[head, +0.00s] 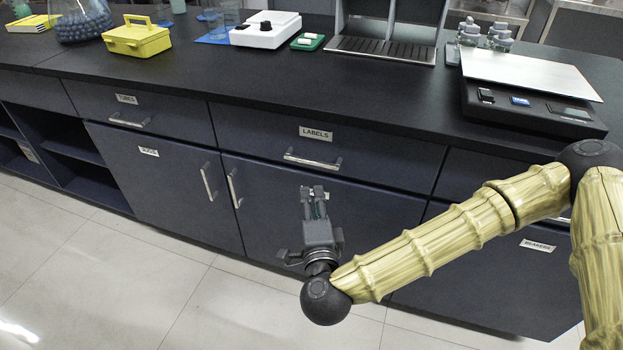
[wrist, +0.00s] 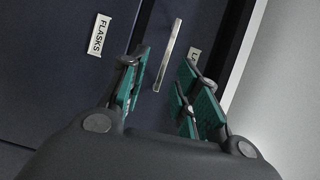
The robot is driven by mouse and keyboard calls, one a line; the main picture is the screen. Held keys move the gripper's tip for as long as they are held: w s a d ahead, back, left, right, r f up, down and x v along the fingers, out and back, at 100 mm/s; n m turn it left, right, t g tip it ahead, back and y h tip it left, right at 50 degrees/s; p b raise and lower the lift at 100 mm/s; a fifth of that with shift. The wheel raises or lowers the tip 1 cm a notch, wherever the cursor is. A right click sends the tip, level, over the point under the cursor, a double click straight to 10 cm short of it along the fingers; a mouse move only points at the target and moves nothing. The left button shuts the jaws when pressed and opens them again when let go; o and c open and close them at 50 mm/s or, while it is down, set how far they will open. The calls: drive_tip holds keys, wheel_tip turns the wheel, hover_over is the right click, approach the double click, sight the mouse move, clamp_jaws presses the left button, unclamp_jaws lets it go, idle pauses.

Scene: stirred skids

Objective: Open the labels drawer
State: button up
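The labels drawer (head: 370,155) is in the middle of the dark counter front, and its face looks flush and shut. Its white LABELS sign (head: 316,133) sits above a silver bar handle (head: 312,162). My gripper (head: 313,192) is below the handle in the head view, fingers pointing up toward the cabinet. In the wrist view the green-padded fingers are apart and empty, and the handle (wrist: 168,55) shows ahead, in the gap between them. The handle appears untouched. The sign (wrist: 194,58) is mostly hidden behind a finger there.
A FLASKS sign (wrist: 99,35) is at left in the wrist view. The tubes drawer (head: 165,115) is to the left, with cupboard doors below. A scale (head: 530,95) and a yellow box (head: 137,38) stand on the countertop. The floor in front is clear.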

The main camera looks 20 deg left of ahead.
sight(311, 164)
drive_tip(key=shift+m+t, duration=0.3)
drive_tip(key=shift+m, duration=0.1)
drive_tip(key=x, duration=0.7)
drive_tip(key=r+b+x, duration=0.1)
drive_tip(key=x, duration=0.3)
drive_tip(key=shift+w+d, duration=0.25)
clamp_jaws()
